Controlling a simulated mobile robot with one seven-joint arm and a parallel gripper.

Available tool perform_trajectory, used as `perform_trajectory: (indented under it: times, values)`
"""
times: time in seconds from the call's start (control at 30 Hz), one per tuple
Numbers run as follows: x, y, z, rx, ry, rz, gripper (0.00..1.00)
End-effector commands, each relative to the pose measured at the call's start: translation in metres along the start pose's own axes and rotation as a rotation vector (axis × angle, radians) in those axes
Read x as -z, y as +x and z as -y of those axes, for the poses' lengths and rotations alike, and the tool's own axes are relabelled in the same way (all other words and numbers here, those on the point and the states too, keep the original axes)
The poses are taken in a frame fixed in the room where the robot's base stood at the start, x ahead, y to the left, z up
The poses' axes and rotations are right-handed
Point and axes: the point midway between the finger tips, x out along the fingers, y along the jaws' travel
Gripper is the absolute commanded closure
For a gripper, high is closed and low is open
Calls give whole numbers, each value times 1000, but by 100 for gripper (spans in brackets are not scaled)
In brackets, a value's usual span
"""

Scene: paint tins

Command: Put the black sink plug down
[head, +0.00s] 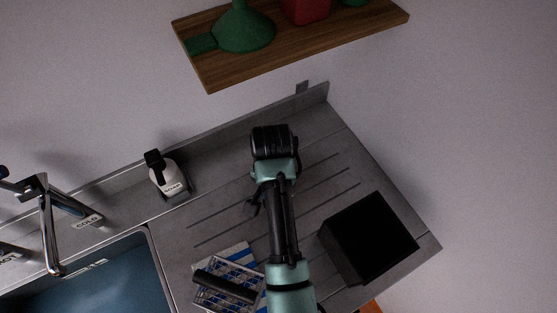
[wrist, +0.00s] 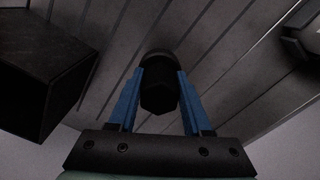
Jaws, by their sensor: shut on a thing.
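The black sink plug (wrist: 158,92) sits between the two blue fingers of my gripper (wrist: 163,72) in the wrist view. My gripper is shut on it. The grooved grey drainboard (wrist: 115,40) lies beyond the plug, and I cannot tell whether the plug touches it. In the head view my arm reaches over the drainboard (head: 325,195) and hides the plug. Only a small dark part shows beside my arm there, too unclear to tell as fingers.
A black open box (head: 368,238) stands right of my arm, also at left in the wrist view (wrist: 40,85). A white soap bottle (head: 166,178) stands at the back left. A wire rack (head: 228,285) with a blue-striped cloth is in front. The blue sink (head: 95,280) is left.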

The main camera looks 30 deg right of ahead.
Motion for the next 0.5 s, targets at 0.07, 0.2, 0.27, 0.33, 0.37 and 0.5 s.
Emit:
perform_trajectory:
  times: [0.07,0.2,0.27,0.33,0.37,0.5]
  values:
    - [0,10,0,0,0,0,100]
    - [0,23,0,0,0,1,100]
    - [0,32,0,0,0,1,100]
    - [0,42,0,-1,0,2,100]
    - [0,46,0,0,0,1,100]
    - [0,56,0,2,0,-1,100]
